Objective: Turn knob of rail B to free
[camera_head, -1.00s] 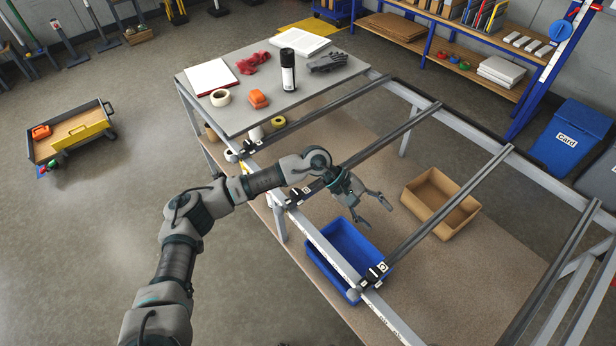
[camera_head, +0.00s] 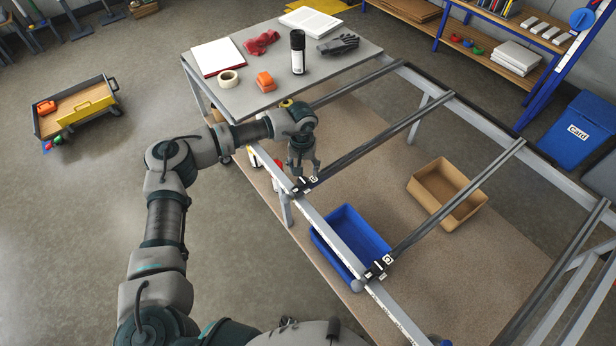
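Several dark rails cross the grey frame. One rail (camera_head: 375,140) ends at the front beam in a black-and-white marked clamp block (camera_head: 306,185) with a small light knob end beside it. Another rail (camera_head: 455,205) nearer me ends in a similar block (camera_head: 379,268) with a round grey knob (camera_head: 357,285). The letters are too small to read, so I cannot tell which is rail B. My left gripper (camera_head: 303,172) points down just above the farther block, fingers apart, with nothing visible between them. Contact with the block cannot be told. My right gripper is out of view.
A blue bin (camera_head: 345,228) and a cardboard box (camera_head: 432,202) sit below the rails. The grey table (camera_head: 300,92) behind holds a bottle (camera_head: 297,52), tape (camera_head: 228,79), gloves and papers.

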